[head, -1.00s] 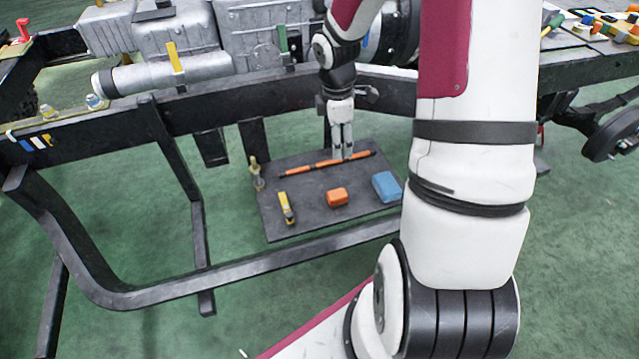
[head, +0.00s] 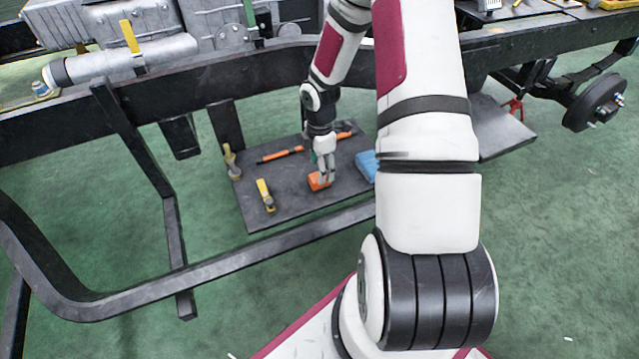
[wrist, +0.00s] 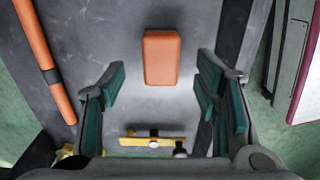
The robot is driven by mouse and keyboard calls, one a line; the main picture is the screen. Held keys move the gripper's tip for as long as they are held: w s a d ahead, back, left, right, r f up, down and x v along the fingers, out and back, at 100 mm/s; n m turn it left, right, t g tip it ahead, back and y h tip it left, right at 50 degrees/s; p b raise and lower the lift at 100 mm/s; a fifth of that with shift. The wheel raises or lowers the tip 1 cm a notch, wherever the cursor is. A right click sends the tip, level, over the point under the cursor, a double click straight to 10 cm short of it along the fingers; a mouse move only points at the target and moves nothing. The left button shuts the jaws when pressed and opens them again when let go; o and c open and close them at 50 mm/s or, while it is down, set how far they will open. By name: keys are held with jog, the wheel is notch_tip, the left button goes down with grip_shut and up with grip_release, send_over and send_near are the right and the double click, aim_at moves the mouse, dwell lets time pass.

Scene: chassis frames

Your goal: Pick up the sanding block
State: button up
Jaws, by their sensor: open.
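The sanding block looks to be the small orange block (head: 314,183) on the dark grey board, with my gripper (head: 324,180) pointing down right at it and hiding part of it. In the wrist view the whole orange block (wrist: 161,57) shows between and ahead of the two green-padded fingers of my gripper (wrist: 160,75). The fingers are spread wide, with a clear gap on each side of the block. Nothing is held.
The board (head: 292,198) also bears an orange-and-black rod (head: 281,154), a yellow-and-black tool (head: 265,194) and a blue block (head: 365,166). A dark chassis rail (head: 270,236) runs in front of the board, and another rail (head: 130,112) behind it.

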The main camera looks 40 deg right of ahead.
aim_at(313, 178)
jog(key=shift+a+f+b, duration=0.1)
jog(key=shift+f+b, duration=1.55)
jog(key=shift+f, duration=1.05)
jog(key=shift+r, duration=0.1)
jog(key=c, duration=1.3)
